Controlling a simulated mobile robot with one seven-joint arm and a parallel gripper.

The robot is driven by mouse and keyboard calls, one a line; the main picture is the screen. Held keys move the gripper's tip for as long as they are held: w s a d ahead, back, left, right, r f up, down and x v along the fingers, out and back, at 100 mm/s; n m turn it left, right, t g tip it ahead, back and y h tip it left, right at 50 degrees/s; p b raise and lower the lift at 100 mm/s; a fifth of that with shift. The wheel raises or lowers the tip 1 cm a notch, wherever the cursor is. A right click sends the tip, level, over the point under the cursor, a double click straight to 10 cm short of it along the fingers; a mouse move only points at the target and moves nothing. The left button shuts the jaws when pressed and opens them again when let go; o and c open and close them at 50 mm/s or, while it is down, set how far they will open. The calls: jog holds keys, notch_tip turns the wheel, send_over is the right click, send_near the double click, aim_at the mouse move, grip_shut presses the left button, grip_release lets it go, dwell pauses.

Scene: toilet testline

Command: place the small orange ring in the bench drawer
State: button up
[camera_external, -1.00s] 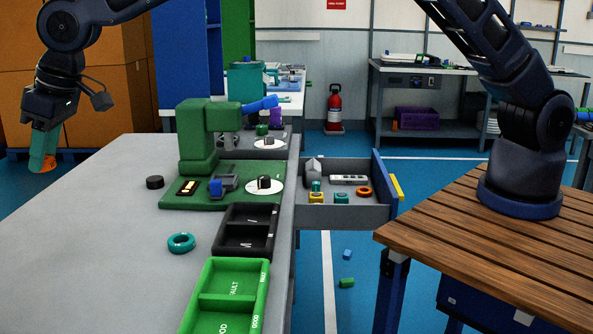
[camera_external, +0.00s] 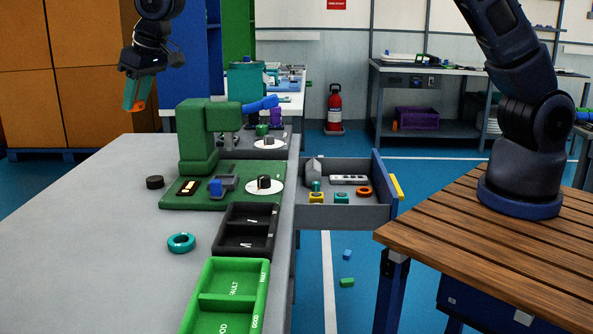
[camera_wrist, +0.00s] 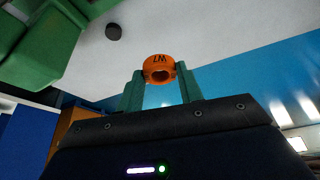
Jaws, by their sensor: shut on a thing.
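My gripper (camera_external: 136,98) is shut on a small orange ring (camera_external: 140,104). It is in the air at the upper left of the external view, beyond the left far end of the bench. In the wrist view the orange ring (camera_wrist: 158,68) sits between the two teal fingertips (camera_wrist: 160,84), with dark lettering on it. The bench drawer (camera_external: 345,212) stands open at the bench's right side. Inside it are a grey pointed piece, a white strip, yellow and teal pieces, and another orange ring (camera_external: 364,192).
A green press (camera_external: 195,140) stands on the bench between my gripper and the drawer. A black puck (camera_external: 155,182), a teal ring (camera_external: 181,243), a black tray (camera_external: 247,247) and a green tray (camera_external: 232,285) are also on the bench. A wooden table (camera_external: 480,240) stands right of the drawer.

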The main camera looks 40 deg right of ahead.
jog(key=w+d+r+m+h, duration=0.1)
jog(key=w+d+m, duration=0.2)
jog(key=d, duration=1.4)
jog(key=w+d+r+m+h, duration=0.1)
jog(key=w+d+m+h, duration=0.2)
jog(key=d, duration=1.3)
jog(key=s+d+f+m+h, duration=0.1)
jog(key=s+d+m, duration=0.35)
jog(key=d, duration=1.05)
jog(key=s+d+f+m, duration=0.1)
jog(key=s+d+m, duration=0.3)
jog(key=d, duration=1.1)
jog(key=shift+n, duration=0.55)
jog(key=f, duration=2.6)
jog(key=s+f, duration=0.1)
jog(key=f, duration=1.2)
jog(key=shift+d+f, duration=0.15)
jog(key=shift+f, duration=0.1)
jog(key=shift+f, duration=0.1)
jog(key=o, duration=1)
jog(key=shift+c, duration=0.2)
